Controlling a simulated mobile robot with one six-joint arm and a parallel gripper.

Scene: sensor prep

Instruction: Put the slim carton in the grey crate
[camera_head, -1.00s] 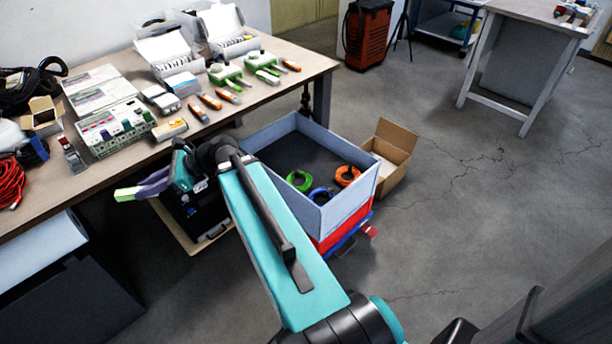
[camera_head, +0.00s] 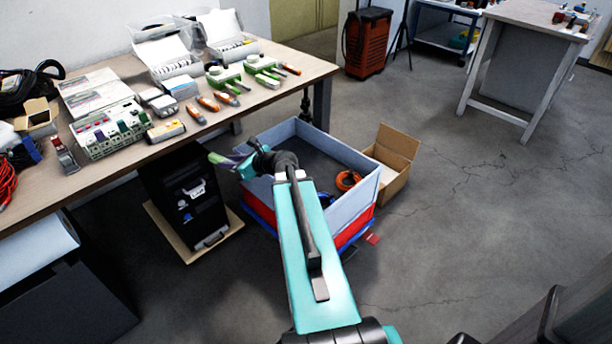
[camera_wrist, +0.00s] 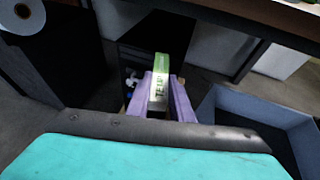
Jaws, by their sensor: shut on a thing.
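The slim carton (camera_wrist: 159,82) is green and pale with dark lettering, and sits between the purple fingers of my gripper (camera_wrist: 163,95) in the wrist view. In the head view my gripper (camera_head: 232,163) is small and partly hidden by my arm, with the green carton end (camera_head: 216,158) showing at its left tip. My gripper is shut on the carton, held in the air by the left side of the grey crate.
An orange cable coil (camera_head: 348,180) and a blue coil (camera_head: 326,200) lie in the crate. A black cabinet (camera_head: 190,200) stands left of it, under the workbench (camera_head: 250,103). An open cardboard box (camera_head: 394,165) stands to its right. Open floor lies further right.

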